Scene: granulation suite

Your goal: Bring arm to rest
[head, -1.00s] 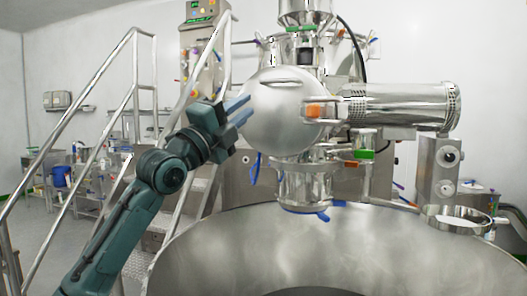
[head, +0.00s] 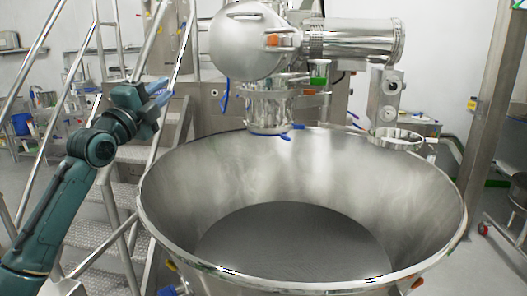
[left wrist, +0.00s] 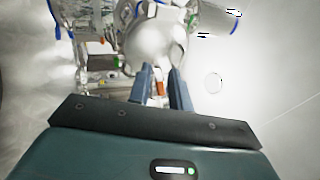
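My left arm is teal and comes in from the left in the head view, raised in front of the metal stairs. Its left gripper (head: 163,92) has blue-grey fingers pointing right and away, left of the large steel bowl and above its rim level in the picture. In the left wrist view the two fingers (left wrist: 161,74) stand apart. A steel vessel and a small orange part show behind the gap, and nothing is held between the fingers. My right arm and right gripper are not in view.
A wide steel bowl (head: 165,160) fills the centre foreground. Behind it stand a round steel vessel (head: 240,45) and a horizontal steel cylinder (head: 360,42). Metal stairs with tubular railings (head: 110,200) are close to my left arm. A steel post (head: 485,110) stands at right.

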